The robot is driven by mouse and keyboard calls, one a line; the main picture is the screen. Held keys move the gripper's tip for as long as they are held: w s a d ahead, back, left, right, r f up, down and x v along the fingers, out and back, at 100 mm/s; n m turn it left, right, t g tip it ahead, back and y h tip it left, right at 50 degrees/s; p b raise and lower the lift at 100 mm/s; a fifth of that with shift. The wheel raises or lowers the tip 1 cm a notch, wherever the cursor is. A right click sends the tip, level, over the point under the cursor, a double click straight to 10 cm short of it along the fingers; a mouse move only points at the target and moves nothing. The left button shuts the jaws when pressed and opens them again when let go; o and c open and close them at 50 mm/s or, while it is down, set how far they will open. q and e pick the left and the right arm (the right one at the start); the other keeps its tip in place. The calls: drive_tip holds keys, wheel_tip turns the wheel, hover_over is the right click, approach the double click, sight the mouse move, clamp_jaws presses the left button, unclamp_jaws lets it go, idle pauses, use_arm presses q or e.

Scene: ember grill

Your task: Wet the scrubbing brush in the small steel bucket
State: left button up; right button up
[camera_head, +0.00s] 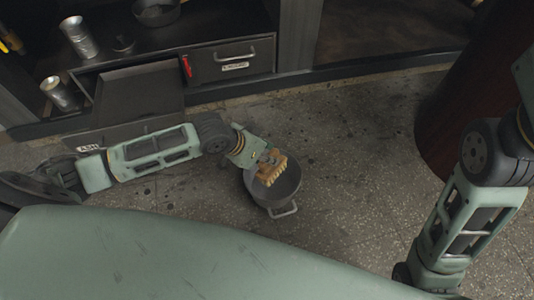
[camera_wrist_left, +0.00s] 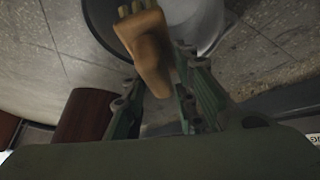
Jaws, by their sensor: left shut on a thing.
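The scrubbing brush (camera_head: 271,169) has a wooden body and pale bristles. My left gripper (camera_head: 256,159) is shut on it and holds it over the mouth of the small steel bucket (camera_head: 284,192). The bucket stands on the floor with its handle toward the front. In the left wrist view the brush's wooden handle (camera_wrist_left: 147,48) sits between my left fingers (camera_wrist_left: 158,95), with the bucket (camera_wrist_left: 200,22) behind it. Whether the bristles touch water cannot be told. My right arm is at the right of the head view, but its gripper is out of sight.
An open drawer (camera_head: 128,92) and a closed drawer (camera_head: 232,62) are in the dark cabinet at the back left. Metal cans (camera_head: 79,38) stand on and near it. A dark reddish round thing (camera_head: 462,95) stands at the right. The speckled floor (camera_head: 345,150) right of the bucket is clear.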

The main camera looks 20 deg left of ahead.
use_arm(q)
drive_tip(key=shift+f+b, duration=0.65)
drive_tip(key=shift+f, duration=2.05)
